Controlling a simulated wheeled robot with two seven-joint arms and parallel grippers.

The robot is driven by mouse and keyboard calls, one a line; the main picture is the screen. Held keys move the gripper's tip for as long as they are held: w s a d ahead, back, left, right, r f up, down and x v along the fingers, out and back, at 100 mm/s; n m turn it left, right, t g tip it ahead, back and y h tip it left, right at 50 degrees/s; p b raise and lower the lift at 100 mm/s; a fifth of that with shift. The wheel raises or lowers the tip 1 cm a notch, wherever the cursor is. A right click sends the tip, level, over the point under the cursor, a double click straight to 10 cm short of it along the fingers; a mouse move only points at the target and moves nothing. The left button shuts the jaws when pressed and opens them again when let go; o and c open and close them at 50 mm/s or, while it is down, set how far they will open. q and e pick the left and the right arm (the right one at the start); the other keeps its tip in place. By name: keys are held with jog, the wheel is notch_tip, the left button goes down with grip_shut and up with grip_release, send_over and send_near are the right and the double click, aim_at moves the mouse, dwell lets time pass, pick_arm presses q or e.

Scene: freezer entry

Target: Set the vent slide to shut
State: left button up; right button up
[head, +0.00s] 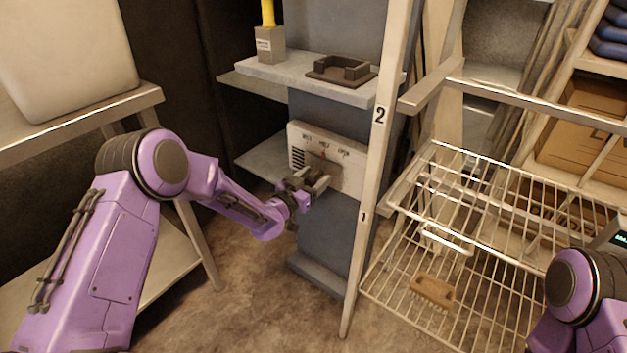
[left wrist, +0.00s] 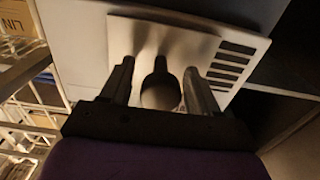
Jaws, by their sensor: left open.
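The vent panel (head: 345,180) is a pale plate on the grey-blue column, with dark slots at its left and small labels along its top; the right one reads OPEN and the middle one seems to read HALF. A small red mark shows under the middle label. My left gripper (head: 318,186) is at the panel front, open, and hides part of the slide. In the left wrist view a rounded knob (left wrist: 160,88) stands between the open fingers, with gaps on both sides. The slots (left wrist: 230,65) are at the right there. My right gripper is out of view.
A shelf (head: 290,72) with a dark holder (head: 342,70) and a grey block with a yellow stick (head: 270,42) is above the panel. A pale numbered post (head: 373,170) stands just right of it. A wire rack (head: 440,165) holds a brush (head: 432,292).

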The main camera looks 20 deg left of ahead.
aim_at(305, 163)
pick_arm(q)
grip_shut()
jog(key=a, duration=0.2)
jog(key=w+a, duration=0.1)
jog(key=a, duration=0.1)
jog(key=w+a+b, duration=0.1)
jog(key=shift+w+a, duration=0.1)
jog(key=shift+a, duration=0.3)
jog(key=shift+a+r, duration=0.1)
jog(key=shift+r, duration=0.1)
grip_release()
jog(key=shift+a, duration=0.15)
jog(key=shift+f, duration=0.1)
